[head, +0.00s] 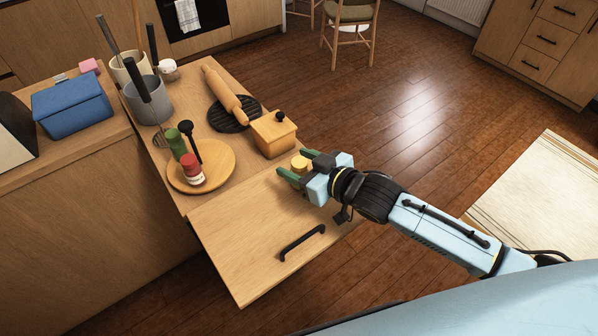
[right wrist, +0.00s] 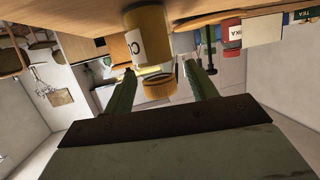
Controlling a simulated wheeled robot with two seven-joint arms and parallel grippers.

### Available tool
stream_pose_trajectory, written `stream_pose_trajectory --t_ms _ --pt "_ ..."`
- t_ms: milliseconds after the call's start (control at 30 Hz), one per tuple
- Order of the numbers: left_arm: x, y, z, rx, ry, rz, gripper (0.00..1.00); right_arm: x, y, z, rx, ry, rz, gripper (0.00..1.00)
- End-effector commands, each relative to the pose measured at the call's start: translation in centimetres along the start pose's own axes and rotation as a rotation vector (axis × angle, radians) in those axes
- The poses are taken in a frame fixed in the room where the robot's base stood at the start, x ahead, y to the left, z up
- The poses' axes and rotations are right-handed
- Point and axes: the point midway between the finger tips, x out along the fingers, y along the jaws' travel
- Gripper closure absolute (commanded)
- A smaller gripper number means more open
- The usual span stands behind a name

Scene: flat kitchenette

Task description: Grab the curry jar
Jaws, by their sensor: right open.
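The curry jar (head: 299,163) is yellow and stands on the wooden counter near its right edge, partly hidden by my right gripper (head: 296,167). In the right wrist view the jar (right wrist: 150,35) appears upside down, with its yellow lid and a white label showing a "C". My right gripper (right wrist: 160,66) is open, its two green fingers apart on either side of the jar in the picture. I cannot tell whether either finger touches it. My left gripper is not in view.
A round board (head: 215,181) holds a red-lidded jar (head: 191,169) and a green item (head: 175,143). A wooden box (head: 273,133) with a black knob stands just behind the curry jar. A rolling pin (head: 224,93) lies further back. The wooden surface around the black handle (head: 302,242) is clear.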

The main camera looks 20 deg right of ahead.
Motion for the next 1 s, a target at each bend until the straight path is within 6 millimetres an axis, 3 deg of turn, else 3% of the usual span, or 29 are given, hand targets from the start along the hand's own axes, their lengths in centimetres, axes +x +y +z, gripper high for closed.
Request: stream_pose_trajectory --t_ms 200,600,833,1000 --pt "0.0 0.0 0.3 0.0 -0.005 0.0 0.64 0.0 0.0 0.0 0.0 -0.001 -0.001 0.44" --pt "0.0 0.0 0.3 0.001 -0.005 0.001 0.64 0.0 0.0 0.0 0.0 0.001 -0.001 0.93" --pt "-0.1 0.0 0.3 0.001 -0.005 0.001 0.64 -0.1 0.0 -0.3 0.0 0.001 -0.001 0.93" --pt "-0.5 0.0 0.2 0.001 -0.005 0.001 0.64 -0.7 0.0 -2.6 -0.002 0.006 -0.001 0.93"
